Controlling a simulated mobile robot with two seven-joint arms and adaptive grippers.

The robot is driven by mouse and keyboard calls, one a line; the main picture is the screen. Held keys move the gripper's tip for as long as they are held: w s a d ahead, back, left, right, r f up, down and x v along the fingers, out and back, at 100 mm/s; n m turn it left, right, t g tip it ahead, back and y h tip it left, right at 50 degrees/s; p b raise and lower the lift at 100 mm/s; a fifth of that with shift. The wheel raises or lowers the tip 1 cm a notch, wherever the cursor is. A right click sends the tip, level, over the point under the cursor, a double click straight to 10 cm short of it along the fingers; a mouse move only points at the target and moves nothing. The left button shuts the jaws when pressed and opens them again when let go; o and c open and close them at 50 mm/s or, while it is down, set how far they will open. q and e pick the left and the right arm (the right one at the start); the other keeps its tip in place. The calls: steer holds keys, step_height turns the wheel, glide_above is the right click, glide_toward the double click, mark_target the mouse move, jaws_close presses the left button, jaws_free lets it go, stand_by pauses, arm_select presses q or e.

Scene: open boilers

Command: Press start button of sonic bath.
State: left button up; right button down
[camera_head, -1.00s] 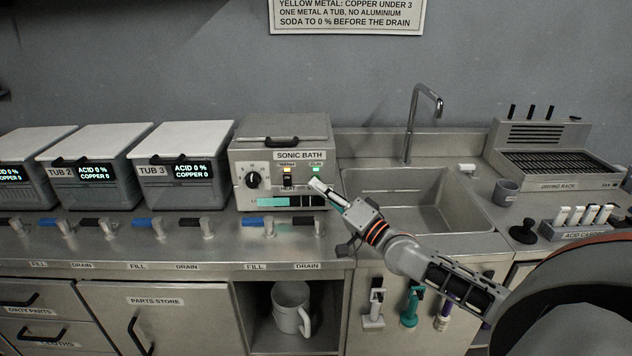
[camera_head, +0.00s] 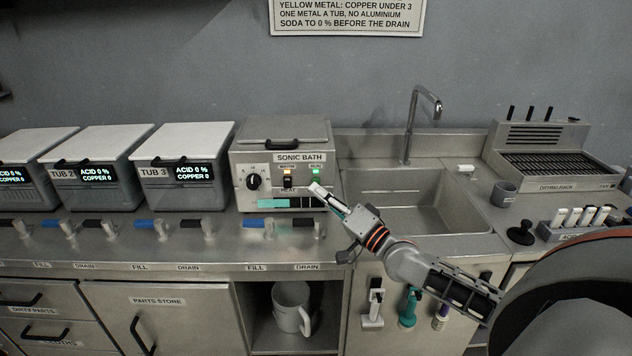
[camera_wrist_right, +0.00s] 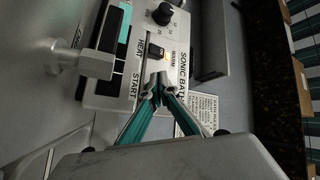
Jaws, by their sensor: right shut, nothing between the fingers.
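The sonic bath (camera_head: 262,146) is a grey lidded box on the counter, left of the sink. Its front panel has a black dial, a HEAT switch (camera_head: 288,181), a lit amber WARM lamp and a lit green RUN lamp (camera_head: 316,172). My right gripper (camera_head: 314,187) is shut and empty, its tips at the panel just below the RUN lamp. In the wrist view, the closed fingertips (camera_wrist_right: 159,80) lie over the panel beside the START label (camera_wrist_right: 135,87). They hide the start button, and I cannot tell whether they touch it. My left gripper is not in view.
Several lidded tubs (camera_head: 180,142) stand left of the bath. Fill and drain handles (camera_head: 252,223) line the counter's front edge. The sink (camera_head: 435,215) with a tall tap is to the right, then a drying rack (camera_head: 545,162) and a cup (camera_head: 505,190).

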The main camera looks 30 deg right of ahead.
steer(key=shift+s+a, duration=0.1)
steer(key=shift+s+a+r+p, duration=0.1)
steer(key=shift+s+a+p, duration=0.2)
steer(key=shift+s+p, duration=0.2)
steer(key=shift+s+a+p, duration=0.25)
steer(key=shift+s+p, duration=0.2)
steer(key=shift+s+a+p, duration=0.35)
steer(key=shift+s+p, duration=0.05)
steer(key=shift+s, duration=0.15)
steer(key=shift+s+a+p, duration=0.35)
steer(key=shift+s, duration=0.2)
